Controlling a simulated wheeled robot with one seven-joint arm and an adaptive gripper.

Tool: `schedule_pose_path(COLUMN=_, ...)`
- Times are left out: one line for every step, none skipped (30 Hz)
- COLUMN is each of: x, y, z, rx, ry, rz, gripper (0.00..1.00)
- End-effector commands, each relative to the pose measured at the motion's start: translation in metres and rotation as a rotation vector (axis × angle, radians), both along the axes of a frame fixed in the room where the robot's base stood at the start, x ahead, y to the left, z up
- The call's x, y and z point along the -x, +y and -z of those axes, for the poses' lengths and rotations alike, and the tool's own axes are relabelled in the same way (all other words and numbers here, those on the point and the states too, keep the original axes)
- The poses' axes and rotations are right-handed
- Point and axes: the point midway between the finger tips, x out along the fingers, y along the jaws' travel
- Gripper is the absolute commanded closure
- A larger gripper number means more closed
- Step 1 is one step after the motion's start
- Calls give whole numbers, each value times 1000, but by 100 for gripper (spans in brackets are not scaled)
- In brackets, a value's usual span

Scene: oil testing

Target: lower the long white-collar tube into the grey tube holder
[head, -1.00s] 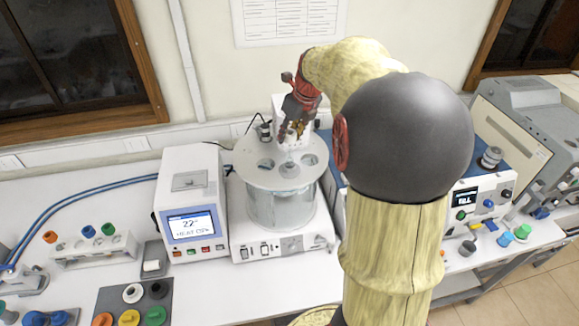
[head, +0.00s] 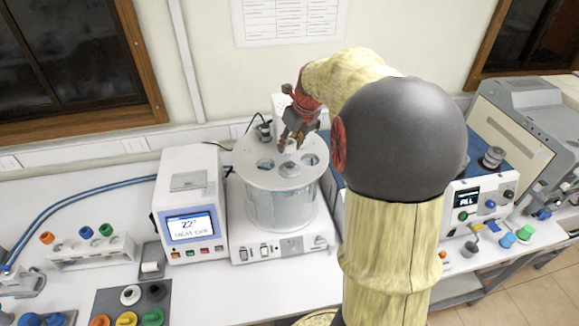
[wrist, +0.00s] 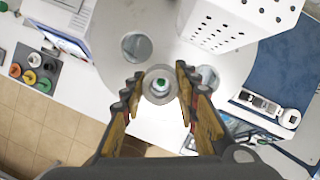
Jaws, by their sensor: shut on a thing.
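My gripper (head: 292,143) is above the round white lid (head: 250,172) of the clear bath. In the wrist view its fingers (wrist: 160,84) are on both sides of a round pale collar with a white and green centre, the top of the tube (wrist: 160,86), and are shut on it. In the head view only a small pale part of the tube shows below the fingertips. I cannot tell whether this is the grey tube holder, nor whether the tube's lower end is inside anything.
Open holes are in the lid, one at the left (head: 265,164). A white perforated housing (wrist: 235,22) stands close to the gripper. A heating unit with a display (head: 190,205) is left of the bath. A cap rack (head: 92,252) stands farther left.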

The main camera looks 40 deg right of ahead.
Motion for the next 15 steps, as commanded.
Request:
schedule_pose_path(x=0, y=0, z=0, rx=1, ry=-1, rz=0, gripper=100)
schedule_pose_path(x=0, y=0, z=0, rx=1, ry=-1, rz=0, gripper=100)
schedule_pose_path(x=0, y=0, z=0, rx=1, ry=-1, rz=0, gripper=100)
schedule_pose_path(x=0, y=0, z=0, rx=1, ry=-1, rz=0, gripper=100)
schedule_pose_path(x=0, y=0, z=0, rx=1, ry=-1, rz=0, gripper=100)
schedule_pose_path(x=0, y=0, z=0, rx=1, ry=-1, rz=0, gripper=100)
schedule_pose_path(x=0, y=0, z=0, rx=1, ry=-1, rz=0, gripper=100)
schedule_pose_path(x=0, y=0, z=0, rx=1, ry=-1, rz=0, gripper=100)
schedule_pose_path(x=0, y=0, z=0, rx=1, ry=-1, rz=0, gripper=100)
schedule_pose_path(x=0, y=0, z=0, rx=1, ry=-1, rz=0, gripper=100)
schedule_pose_path(x=0, y=0, z=1, rx=1, ry=-1, rz=0, gripper=100)
schedule_pose_path(x=0, y=0, z=2, rx=1, ry=-1, rz=0, gripper=100)
schedule_pose_path(x=0, y=0, z=4, rx=1, ry=-1, rz=0, gripper=100)
schedule_pose_path(x=0, y=0, z=5, rx=1, ry=-1, rz=0, gripper=100)
schedule_pose_path(x=0, y=0, z=8, rx=1, ry=-1, rz=0, gripper=100)
